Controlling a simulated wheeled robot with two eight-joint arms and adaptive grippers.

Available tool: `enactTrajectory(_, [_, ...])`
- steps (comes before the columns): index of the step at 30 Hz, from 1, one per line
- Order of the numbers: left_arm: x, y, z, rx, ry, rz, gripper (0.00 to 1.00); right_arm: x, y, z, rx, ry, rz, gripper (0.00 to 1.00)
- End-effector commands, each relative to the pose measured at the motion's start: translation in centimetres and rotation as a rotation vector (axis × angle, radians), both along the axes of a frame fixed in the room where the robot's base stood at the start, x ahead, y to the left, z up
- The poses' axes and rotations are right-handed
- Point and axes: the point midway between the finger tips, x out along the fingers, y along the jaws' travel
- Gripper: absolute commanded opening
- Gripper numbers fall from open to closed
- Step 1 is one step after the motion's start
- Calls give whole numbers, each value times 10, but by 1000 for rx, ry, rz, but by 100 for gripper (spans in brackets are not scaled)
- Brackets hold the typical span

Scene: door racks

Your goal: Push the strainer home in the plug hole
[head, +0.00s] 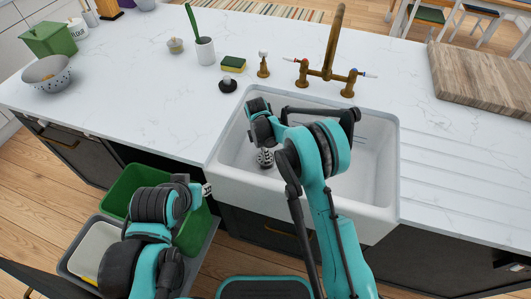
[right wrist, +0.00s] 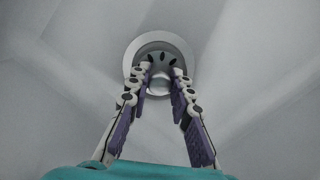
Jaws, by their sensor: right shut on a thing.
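The strainer (right wrist: 162,64), a round grey piece with dark slots and a small knob in the middle, shows in the right wrist view. It lies within the pale ring of the plug hole (right wrist: 132,56); whether it sits flush cannot be told. My right gripper (right wrist: 160,80) reaches down into the white sink (head: 381,190) with its fingertips closed on the strainer's knob. In the head view the right gripper (head: 265,158) is small and partly covered by my arm, and the strainer is not clear. My left gripper (head: 206,189) hangs in front of the counter, its fingers mostly hidden.
A brass tap (head: 330,58) stands behind the sink. A dark plug (head: 228,85), a sponge (head: 233,65) and a cup with a green brush (head: 204,50) stand behind left. A wooden board (head: 485,80) lies at right. A green bin (head: 120,190) is below left.

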Motion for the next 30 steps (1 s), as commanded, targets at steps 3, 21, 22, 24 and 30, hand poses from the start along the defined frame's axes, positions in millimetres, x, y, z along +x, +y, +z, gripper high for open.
enactTrajectory(3, [0,0,-2,0,0,0,32,0,0,0,0,0,0,0])
enactTrajectory(21, [0,0,-7,0,0,0,32,0,0,-5,0,0,0,0])
enactTrajectory(22, [0,0,-7,0,0,0,32,0,0,-6,0,0,0,0])
enactTrajectory(24, [0,0,-8,0,0,0,32,0,0,-8,0,0,0,0])
enactTrajectory(30, [0,0,-12,0,0,0,32,0,0,-13,0,0,0,0])
